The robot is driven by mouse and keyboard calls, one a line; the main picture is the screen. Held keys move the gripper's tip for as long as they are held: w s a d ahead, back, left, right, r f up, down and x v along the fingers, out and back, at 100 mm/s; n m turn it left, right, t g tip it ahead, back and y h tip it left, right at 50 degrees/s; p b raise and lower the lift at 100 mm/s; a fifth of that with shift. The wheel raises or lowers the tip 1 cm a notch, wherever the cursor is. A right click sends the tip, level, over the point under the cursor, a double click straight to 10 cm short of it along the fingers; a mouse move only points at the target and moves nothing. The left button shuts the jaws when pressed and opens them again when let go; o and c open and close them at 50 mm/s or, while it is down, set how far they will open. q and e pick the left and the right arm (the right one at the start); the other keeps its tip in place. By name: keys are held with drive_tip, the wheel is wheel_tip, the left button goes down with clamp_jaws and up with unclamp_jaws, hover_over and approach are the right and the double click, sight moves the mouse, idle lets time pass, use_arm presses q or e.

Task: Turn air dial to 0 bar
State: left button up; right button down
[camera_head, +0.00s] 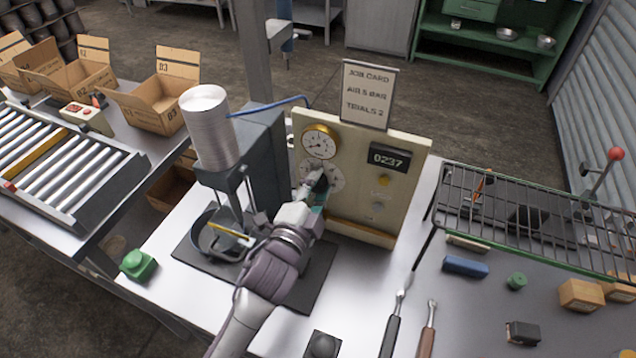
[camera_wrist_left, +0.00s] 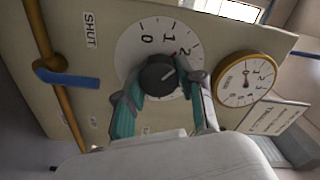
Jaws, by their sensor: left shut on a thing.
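The air dial (camera_wrist_left: 157,75) is a round black knob on a white scale marked 0, 1 and 2 in the left wrist view. My left gripper (camera_wrist_left: 165,95) is shut on the knob, with a fingertip on either side. In the head view the left gripper (camera_head: 318,186) reaches the front of the cream panel (camera_head: 375,160) and hides most of the knob. My right gripper is not in view.
A brass-rimmed gauge (camera_head: 320,142) sits just above the dial. A blue-handled lever (camera_wrist_left: 65,77) is beside a SHUT label (camera_wrist_left: 90,29). A grey press (camera_head: 265,150) stands close left of the arm. Two hand tools (camera_head: 393,325) lie on the bench.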

use_arm(q)
drive_tip(key=n+p, duration=0.1)
drive_tip(key=n, duration=0.2)
drive_tip(key=shift+r+n, duration=0.1)
drive_tip(key=shift+n, duration=0.3)
drive_tip(key=n+p, duration=0.1)
drive_tip(key=n, duration=0.2)
drive_tip(key=shift+a+n, duration=0.1)
drive_tip(key=shift+n, duration=0.2)
drive_tip(key=n+p, duration=0.1)
drive_tip(key=n, duration=0.2)
drive_tip(key=shift+n+p, duration=0.5)
drive_tip(key=shift+n, duration=1.1)
